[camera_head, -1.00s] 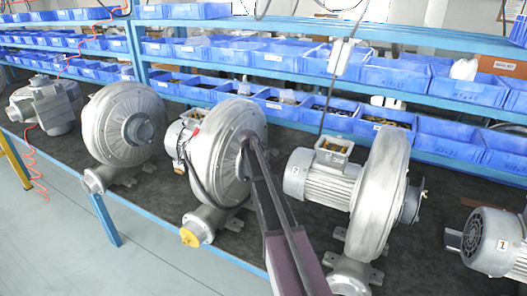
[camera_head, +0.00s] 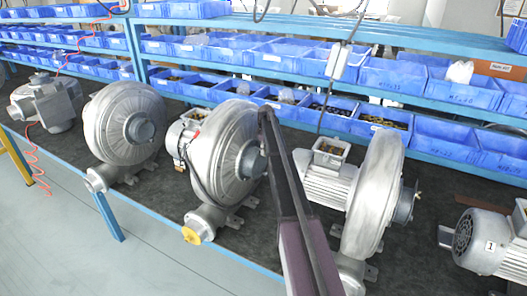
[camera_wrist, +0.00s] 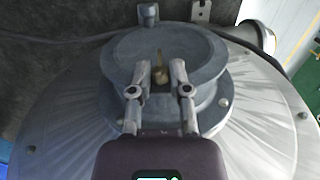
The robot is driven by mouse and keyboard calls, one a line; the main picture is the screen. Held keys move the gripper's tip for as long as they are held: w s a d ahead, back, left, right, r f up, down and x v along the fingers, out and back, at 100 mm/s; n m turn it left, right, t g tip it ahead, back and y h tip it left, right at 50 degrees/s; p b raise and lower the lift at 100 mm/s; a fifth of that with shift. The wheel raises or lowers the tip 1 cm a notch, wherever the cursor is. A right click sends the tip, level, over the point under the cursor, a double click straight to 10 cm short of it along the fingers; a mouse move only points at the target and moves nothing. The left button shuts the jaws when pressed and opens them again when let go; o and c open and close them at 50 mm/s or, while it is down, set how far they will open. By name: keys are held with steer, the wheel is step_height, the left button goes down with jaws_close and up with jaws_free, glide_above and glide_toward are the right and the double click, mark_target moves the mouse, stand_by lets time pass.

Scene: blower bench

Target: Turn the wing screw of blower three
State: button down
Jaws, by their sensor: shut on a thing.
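Blower three (camera_head: 225,150) is the grey metal blower in the middle of the bench, with a yellow cap on its outlet. Its round hub (camera_head: 251,163) faces my arm in the head view. In the wrist view the hub (camera_wrist: 125,50) fills the middle, and a small brass wing screw (camera_wrist: 160,74) stands up from it. My gripper (camera_wrist: 161,72) has its two fingers on either side of the screw, shut on it. In the head view my dark arm passes in front of the hub's right side, and neither screw nor fingertips can be made out.
A blower with a pale motor (camera_head: 375,195) stands close to the right of my arm. Another blower (camera_head: 125,125) stands to the left. A motor marked 1 (camera_head: 485,240) is at far right. Blue bins (camera_head: 390,78) line the shelves behind the bench.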

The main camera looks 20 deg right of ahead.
steer(key=shift+w+d+f+g+y+b, duration=0.1)
steer(key=shift+g+y+b, duration=0.25)
steer(key=shift+g+y, duration=0.2)
steer(key=shift+w+d+f+g+y+b, duration=0.1)
steer(key=shift+g+y+b, duration=0.3)
steer(key=shift+y, duration=0.25)
steer(key=shift+g+y, duration=0.35)
steer(key=shift+y, duration=0.05)
steer(key=shift+s+r+b, duration=0.1)
steer(key=shift+b, duration=0.2)
steer(key=c, duration=0.6)
jaws_free()
steer(key=shift+a+p, duration=0.1)
steer(key=shift+p, duration=0.2)
